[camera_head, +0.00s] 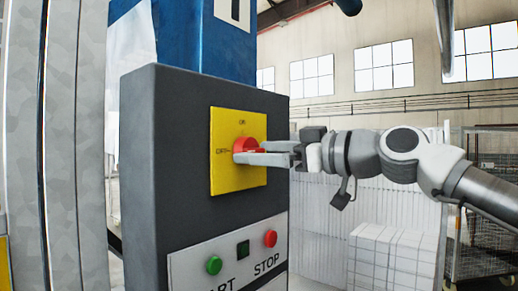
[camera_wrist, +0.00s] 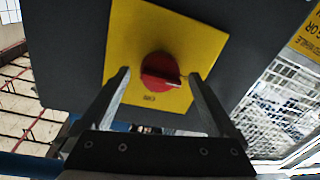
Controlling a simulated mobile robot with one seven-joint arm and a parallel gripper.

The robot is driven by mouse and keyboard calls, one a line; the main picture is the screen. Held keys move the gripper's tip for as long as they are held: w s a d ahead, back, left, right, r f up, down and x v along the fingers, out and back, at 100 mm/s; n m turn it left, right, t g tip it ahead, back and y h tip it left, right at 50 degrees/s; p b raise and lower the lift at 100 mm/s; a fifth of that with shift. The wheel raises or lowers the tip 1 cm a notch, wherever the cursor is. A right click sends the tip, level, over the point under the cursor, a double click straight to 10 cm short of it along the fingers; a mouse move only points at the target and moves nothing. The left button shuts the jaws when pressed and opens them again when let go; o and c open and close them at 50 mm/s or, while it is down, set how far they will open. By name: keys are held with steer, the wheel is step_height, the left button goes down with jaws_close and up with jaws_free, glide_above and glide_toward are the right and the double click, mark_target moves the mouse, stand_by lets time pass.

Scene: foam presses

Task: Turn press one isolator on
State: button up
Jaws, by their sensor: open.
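The press isolator is a red rotary knob (camera_head: 242,144) on a yellow plate (camera_head: 225,174), with ON lettered at the top and OFF at the left. In the wrist view the knob (camera_wrist: 157,66) appears with ON below it, and its white mark points to the right, the side matching OFF in the head view. My gripper (camera_head: 247,155) reaches in from the right, its fingers partly covering the knob. In the wrist view my gripper (camera_wrist: 158,76) is open, one fingertip on each side of the knob. I cannot tell whether either finger touches it.
The plate is on a dark grey control box (camera_head: 170,140). Below it are a green START button (camera_head: 214,265), a dark green square (camera_head: 243,249) and a red STOP button (camera_head: 270,238). A grey post (camera_head: 62,150) stands at left. White blocks (camera_head: 390,255) are stacked behind my arm.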

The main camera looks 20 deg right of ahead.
steer(key=shift+w+a, duration=0.3)
steer(key=shift+c, duration=0.2)
steer(key=c, duration=1.3)
steer(key=shift+o, duration=0.2)
steer(key=shift+f+b, duration=0.1)
steer(key=shift+b, duration=0.2)
steer(key=shift+s+a+f+m+t+h+b, duration=0.2)
steer(key=shift+m+b, duration=0.85)
steer(key=shift+m, duration=2.1)
steer(key=shift+w+d+r+m+t+b, duration=0.3)
steer(key=shift+m+b, duration=0.8)
steer(key=shift+m, duration=2.1)
steer(key=shift+s+a+f+m+t+h+b, duration=0.2)
steer(key=shift+m+b, duration=0.85)
steer(key=shift+m, duration=2.1)
steer(key=shift+a+f, duration=0.1)
steer(key=shift+f, duration=0.05)
